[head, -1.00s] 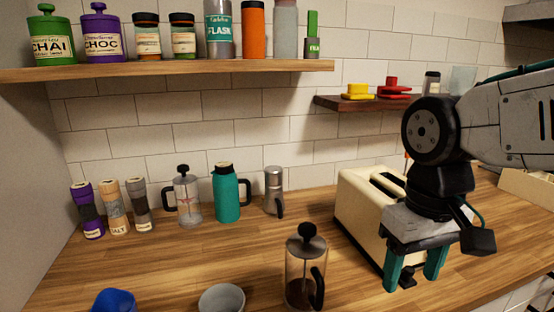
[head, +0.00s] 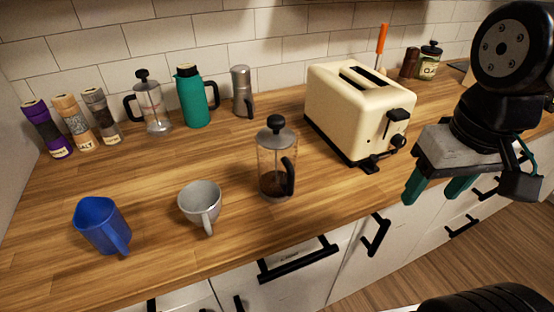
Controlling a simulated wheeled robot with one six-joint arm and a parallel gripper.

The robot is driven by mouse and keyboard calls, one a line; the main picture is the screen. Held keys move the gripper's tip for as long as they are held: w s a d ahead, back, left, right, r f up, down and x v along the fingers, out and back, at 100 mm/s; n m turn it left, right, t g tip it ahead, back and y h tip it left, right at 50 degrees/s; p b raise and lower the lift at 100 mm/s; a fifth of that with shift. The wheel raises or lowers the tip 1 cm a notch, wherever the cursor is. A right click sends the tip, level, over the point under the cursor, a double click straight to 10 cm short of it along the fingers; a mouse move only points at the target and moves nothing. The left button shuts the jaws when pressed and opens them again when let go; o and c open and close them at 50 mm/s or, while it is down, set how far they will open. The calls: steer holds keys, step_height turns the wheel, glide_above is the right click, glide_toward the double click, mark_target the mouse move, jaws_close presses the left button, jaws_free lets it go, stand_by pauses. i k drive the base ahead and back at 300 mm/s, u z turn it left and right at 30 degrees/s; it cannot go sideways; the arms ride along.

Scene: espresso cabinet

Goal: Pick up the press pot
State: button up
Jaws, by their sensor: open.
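A press pot (head: 277,165), clear glass with a black lid knob and black handle, stands upright near the front edge of the wooden counter. Dark liquid or grounds show at its bottom. A second, similar clear pot (head: 151,108) with a black knob and handle stands at the back left by the tiled wall. My gripper (head: 435,192) hangs at the right with teal fingers apart. It is open and empty, well to the right of the front press pot and touching neither pot.
A cream toaster (head: 345,115) stands between the front press pot and my gripper. A grey cup (head: 195,202) and a blue cup (head: 92,228) stand left of the pot. A teal flask (head: 194,100), a silver pot (head: 241,92) and several grinders line the back.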

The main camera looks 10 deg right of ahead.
mark_target(276, 171)
steer(key=z, duration=1.25)
steer(key=k, duration=1)
steer(key=u, duration=1.2)
steer(key=i, duration=0.5)
